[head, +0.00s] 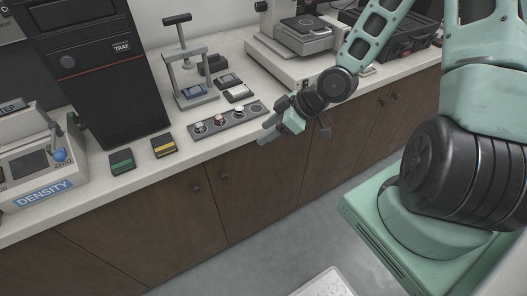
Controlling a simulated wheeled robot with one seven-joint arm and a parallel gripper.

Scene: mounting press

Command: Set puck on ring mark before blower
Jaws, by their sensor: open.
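A dark strip (212,132) lies near the counter's front edge. It carries several small round pieces in a row, among them a puck-like piece (219,121), and its right end shows an empty round spot (255,107). I cannot tell which piece is the task's puck. No ring mark or blower can be made out for certain. My gripper (266,131) is open, with nothing visible between its fingers. It hangs at the counter's front edge, just right of the strip and apart from the round pieces as far as I can see.
A small press frame (191,83) stands behind the strip. Green (122,161) and yellow (163,146) blocks lie to its left, beside a black tower (105,85) and a DENSITY device (40,165). A light-coloured instrument (297,45) stands behind my arm.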

